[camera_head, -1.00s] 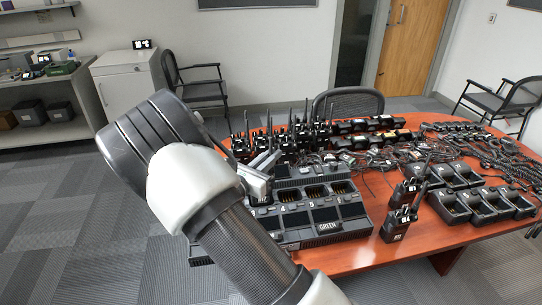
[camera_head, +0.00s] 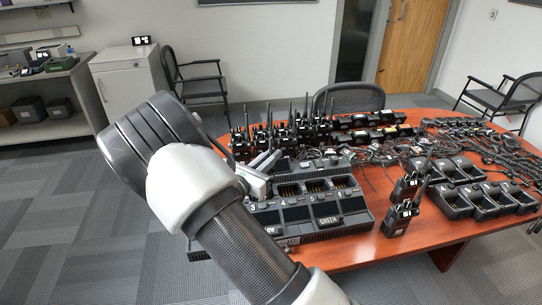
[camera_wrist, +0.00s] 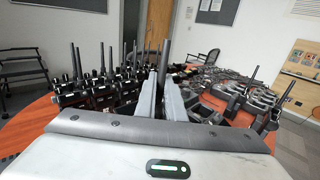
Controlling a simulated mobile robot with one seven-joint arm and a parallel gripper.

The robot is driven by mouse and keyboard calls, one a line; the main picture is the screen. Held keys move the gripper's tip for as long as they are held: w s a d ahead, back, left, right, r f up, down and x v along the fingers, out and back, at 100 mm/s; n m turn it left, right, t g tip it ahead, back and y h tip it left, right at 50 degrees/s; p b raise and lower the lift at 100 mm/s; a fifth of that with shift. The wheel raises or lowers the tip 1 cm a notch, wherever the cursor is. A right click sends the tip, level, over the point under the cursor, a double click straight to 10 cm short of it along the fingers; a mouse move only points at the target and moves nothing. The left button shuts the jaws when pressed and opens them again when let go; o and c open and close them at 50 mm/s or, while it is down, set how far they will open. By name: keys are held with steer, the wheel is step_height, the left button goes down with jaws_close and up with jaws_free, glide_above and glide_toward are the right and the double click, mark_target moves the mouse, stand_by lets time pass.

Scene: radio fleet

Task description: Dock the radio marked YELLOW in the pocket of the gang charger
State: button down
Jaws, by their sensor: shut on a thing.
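The gang charger (camera_head: 345,228) is a black multi-bay unit on the table, with numbered bays and a GREEN label on its front. A second front label is partly covered by my arm; only "OW" shows. My gripper (camera_head: 264,166) is over the charger's left part, its pale fingers shut. In the wrist view the gripper (camera_wrist: 162,98) has a dark upright antenna (camera_wrist: 164,58) between its fingers. The radio's body and marking are hidden behind the fingers and my arm, and I cannot tell whether it sits in a pocket. The right-hand bays look empty.
Two radios (camera_head: 400,214) stand right of the charger. Single chargers (camera_head: 490,203) fill the table's right side, with coiled cords (camera_head: 480,135) behind. Several upright radios with tall antennas (camera_head: 275,137) stand behind the charger. Bare table (camera_head: 375,255) shows at the front.

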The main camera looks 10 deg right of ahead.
steer(key=shift+f, duration=0.3)
steer(key=c, duration=1.8)
jaws_free()
steer(key=shift+o, duration=0.2)
steer(key=v, duration=1.7)
steer(key=shift+s+a+r, duration=0.1)
steer(key=shift+s+a, duration=0.05)
